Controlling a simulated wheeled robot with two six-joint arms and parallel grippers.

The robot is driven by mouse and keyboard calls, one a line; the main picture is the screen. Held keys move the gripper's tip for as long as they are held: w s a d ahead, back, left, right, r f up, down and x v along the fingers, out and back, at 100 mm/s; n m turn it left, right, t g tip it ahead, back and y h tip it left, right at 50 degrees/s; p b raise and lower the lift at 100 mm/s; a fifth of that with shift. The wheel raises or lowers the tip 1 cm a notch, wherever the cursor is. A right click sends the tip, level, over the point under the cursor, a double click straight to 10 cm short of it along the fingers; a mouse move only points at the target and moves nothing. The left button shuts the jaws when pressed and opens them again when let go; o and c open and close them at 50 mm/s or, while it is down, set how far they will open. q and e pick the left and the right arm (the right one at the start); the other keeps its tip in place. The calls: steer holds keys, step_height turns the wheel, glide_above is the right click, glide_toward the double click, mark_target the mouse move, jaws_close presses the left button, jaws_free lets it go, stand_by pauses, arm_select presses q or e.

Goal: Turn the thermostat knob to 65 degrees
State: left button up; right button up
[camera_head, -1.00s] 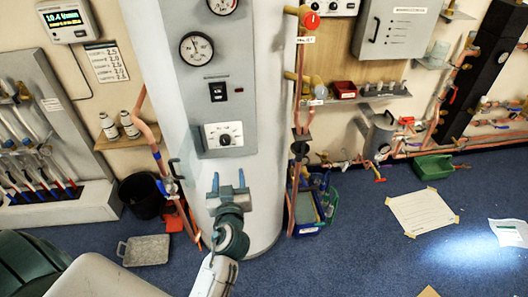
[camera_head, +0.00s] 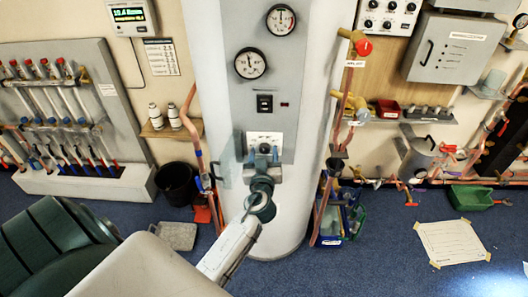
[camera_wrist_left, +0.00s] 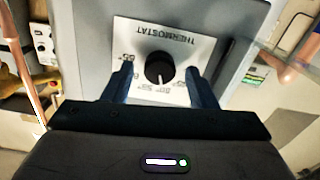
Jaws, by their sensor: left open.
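The thermostat knob (camera_wrist_left: 159,69) is round and black, on a white plate (camera_wrist_left: 140,42) lettered THERMOSTAT, which appears upside down in the left wrist view. In the head view the plate (camera_head: 278,137) sits low on the grey panel of the white cylinder, and my gripper partly covers it and the knob. My left gripper (camera_head: 263,152) is open in front of the plate. In the wrist view its fingers (camera_wrist_left: 159,77) stand on either side of the knob, with gaps to both sides. I cannot tell whether the fingertips reach its depth. My right gripper is not in view.
The grey panel (camera_head: 288,95) also carries two round gauges (camera_head: 250,63) and a black switch (camera_head: 265,103). Copper pipes (camera_head: 342,130) run along the cylinder's right side. A black bucket (camera_head: 176,183) and a grey tray (camera_head: 178,236) are on the blue floor to the left.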

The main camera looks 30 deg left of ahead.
arm_select(q)
steer(key=c, duration=0.9)
steer(key=shift+c, duration=0.4)
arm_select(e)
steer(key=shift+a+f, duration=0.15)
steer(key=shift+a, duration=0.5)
